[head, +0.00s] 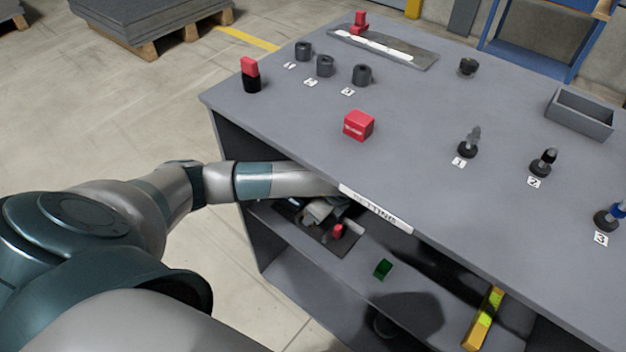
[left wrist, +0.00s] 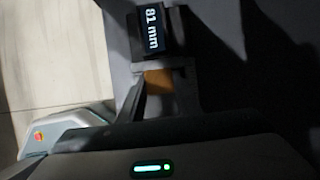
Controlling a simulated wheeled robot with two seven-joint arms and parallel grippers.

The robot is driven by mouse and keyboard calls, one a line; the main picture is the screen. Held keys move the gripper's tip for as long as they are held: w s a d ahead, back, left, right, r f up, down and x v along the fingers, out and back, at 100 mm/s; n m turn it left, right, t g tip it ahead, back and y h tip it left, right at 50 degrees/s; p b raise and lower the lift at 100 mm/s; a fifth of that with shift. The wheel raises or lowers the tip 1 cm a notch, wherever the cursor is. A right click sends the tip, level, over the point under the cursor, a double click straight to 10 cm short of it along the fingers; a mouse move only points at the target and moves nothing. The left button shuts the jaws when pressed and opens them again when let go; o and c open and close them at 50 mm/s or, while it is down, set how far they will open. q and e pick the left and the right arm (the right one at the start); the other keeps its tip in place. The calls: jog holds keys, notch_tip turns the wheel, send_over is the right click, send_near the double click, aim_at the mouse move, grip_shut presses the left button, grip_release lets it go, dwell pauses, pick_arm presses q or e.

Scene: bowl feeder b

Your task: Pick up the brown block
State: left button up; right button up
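The brown block (left wrist: 158,80) shows in the left wrist view as a small brown-orange patch between the fingers of my left gripper (left wrist: 162,88). Its lower part is hidden or in shadow. I cannot tell whether the fingers touch it. In the head view my left arm reaches under the table top to the shelf. My left gripper (head: 325,212) is partly hidden there by the table edge, and I cannot make out the brown block in that view. My right gripper is in neither view.
The table top's front edge (head: 376,208) overhangs my arm. A red box (head: 358,125) stands on top.

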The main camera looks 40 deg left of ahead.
pick_arm(q)
jog(key=c, duration=0.3)
jog(key=shift+r, duration=0.15)
jog(key=shift+c, duration=0.2)
